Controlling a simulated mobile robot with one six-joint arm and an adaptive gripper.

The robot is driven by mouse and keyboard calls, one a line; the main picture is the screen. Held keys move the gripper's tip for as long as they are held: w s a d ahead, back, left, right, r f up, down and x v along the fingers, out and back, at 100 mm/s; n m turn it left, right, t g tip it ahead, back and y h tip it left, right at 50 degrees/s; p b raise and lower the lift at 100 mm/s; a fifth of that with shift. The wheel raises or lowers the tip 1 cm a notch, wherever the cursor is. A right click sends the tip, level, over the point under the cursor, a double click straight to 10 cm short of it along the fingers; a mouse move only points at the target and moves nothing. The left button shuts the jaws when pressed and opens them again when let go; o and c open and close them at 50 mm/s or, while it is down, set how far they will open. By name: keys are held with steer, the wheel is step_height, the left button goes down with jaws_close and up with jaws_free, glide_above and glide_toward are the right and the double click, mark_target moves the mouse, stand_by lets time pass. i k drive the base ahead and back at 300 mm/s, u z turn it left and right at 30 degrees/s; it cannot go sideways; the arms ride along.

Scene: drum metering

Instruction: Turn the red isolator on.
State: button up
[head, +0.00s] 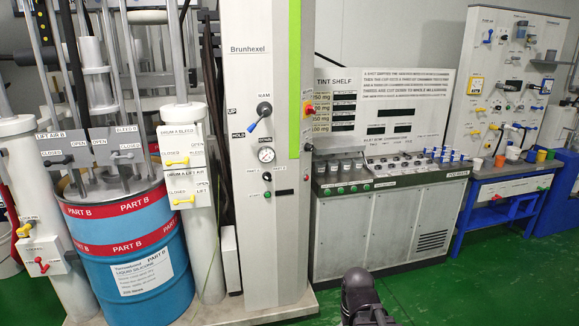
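A small red rotary knob on a yellow plate, which looks like the red isolator (309,109), is on the right side of the tall grey Brunhexel column (262,210) in the head view. It is seen at an angle and is too small for its on or off setting to be read. A black rounded part of my arm end, probably my gripper (362,297), shows at the bottom edge, well below and apart from the isolator. Its fingertips cannot be made out, so whether it is open or shut is not shown.
A blue Part B drum (132,255) and pipes with yellow and black valve handles stand at left. Green floor (460,290) is clear at lower right.

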mark_target(309, 110)
steer(key=u, duration=0.2)
steer(key=i, duration=0.75)
steer(key=u, duration=0.4)
steer(key=i, duration=1.05)
steer(key=u, duration=0.25)
